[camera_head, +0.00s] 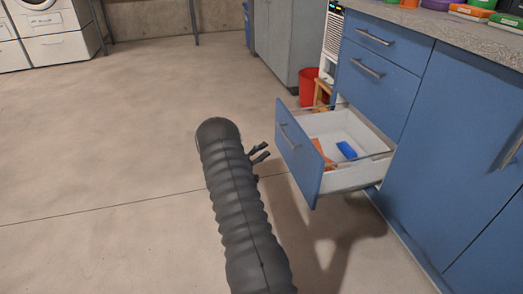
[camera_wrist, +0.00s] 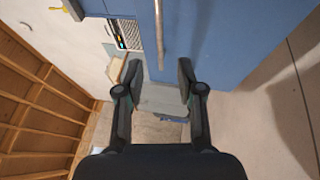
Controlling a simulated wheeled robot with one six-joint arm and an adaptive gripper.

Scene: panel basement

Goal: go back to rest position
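My gripper (camera_head: 259,154) is beside the left edge of an open blue drawer (camera_head: 299,150), in front of its face. The wrist view shows my gripper (camera_wrist: 186,88) with its two fingers apart and nothing between them. The drawer's metal handle (camera_wrist: 159,35) runs up from just beyond the fingers in that view. Inside the drawer lie a blue object (camera_head: 346,150) and an orange object (camera_head: 322,154). My dark ribbed arm covers part of the floor in the head view.
Blue cabinets (camera_head: 455,145) with a speckled worktop (camera_head: 450,24) stand at the right. A red bin (camera_head: 312,88) and grey cabinet (camera_head: 284,38) stand behind the drawer. White appliances (camera_head: 55,45) are at the far left. The floor (camera_head: 90,150) at the left is clear.

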